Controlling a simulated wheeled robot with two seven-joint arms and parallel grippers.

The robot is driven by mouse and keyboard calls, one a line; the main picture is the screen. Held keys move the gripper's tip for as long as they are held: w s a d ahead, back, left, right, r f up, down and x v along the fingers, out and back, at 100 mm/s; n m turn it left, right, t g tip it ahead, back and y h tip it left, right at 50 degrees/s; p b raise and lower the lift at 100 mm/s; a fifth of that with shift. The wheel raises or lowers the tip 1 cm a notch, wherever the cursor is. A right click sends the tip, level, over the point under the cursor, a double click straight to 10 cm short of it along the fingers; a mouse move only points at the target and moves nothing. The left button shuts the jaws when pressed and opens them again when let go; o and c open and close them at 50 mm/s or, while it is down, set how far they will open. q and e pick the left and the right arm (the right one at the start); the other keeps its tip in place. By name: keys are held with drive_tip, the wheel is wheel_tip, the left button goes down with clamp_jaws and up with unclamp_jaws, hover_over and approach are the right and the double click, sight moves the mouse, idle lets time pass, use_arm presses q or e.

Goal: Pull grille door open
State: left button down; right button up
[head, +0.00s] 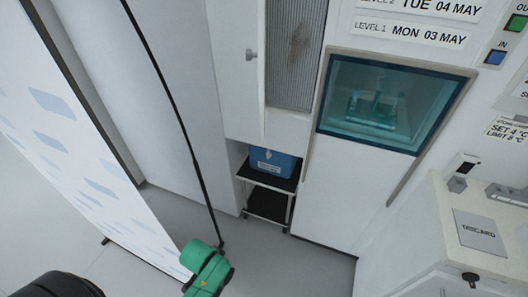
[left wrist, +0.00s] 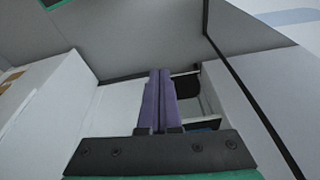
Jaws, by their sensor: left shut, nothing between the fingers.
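A tall ribbed grey grille panel (head: 296,50) stands at the top middle of the head view, with a brownish smudge behind or on it. A white panel with a small grey knob (head: 251,54) stands just left of it. I cannot tell how far the grille door is open. My left gripper (left wrist: 160,74) shows two purple fingers pressed together, with nothing between them. In the head view, a green and black part of my arm is low at the bottom, well away from the grille; the fingers do not show there. My right gripper is not in view.
A blue box (head: 272,162) sits on a black shelf cart (head: 267,205) below the grille. A teal window (head: 385,103) is to its right. A white cabinet with a discard plate (head: 480,233) stands at lower right. A white patterned panel (head: 80,150) stands left. Grey floor lies between.

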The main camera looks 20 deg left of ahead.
use_arm(q)
drive_tip(key=w+r+b+v, duration=0.1)
drive_tip(key=w+v, duration=0.2)
drive_tip(key=v, duration=1.1)
drive_tip(key=m+t+h, duration=0.2)
drive_tip(key=m+t, duration=1.2)
approach(263, 135)
wheel_tip(263, 135, down, 2)
drive_tip(key=a, duration=0.2)
drive_tip(key=d+r+m+h, duration=0.2)
drive_tip(key=d+m+h, duration=0.2)
drive_tip(key=m+h, duration=0.15)
drive_tip(key=p+x, duration=0.3)
drive_tip(key=x, duration=0.7)
drive_tip(key=shift+m+y, duration=0.45)
drive_tip(key=a, duration=0.2)
drive_tip(key=s+a+p, duration=0.1)
drive_tip(key=a, duration=0.1)
drive_tip(key=shift+a+r, duration=0.1)
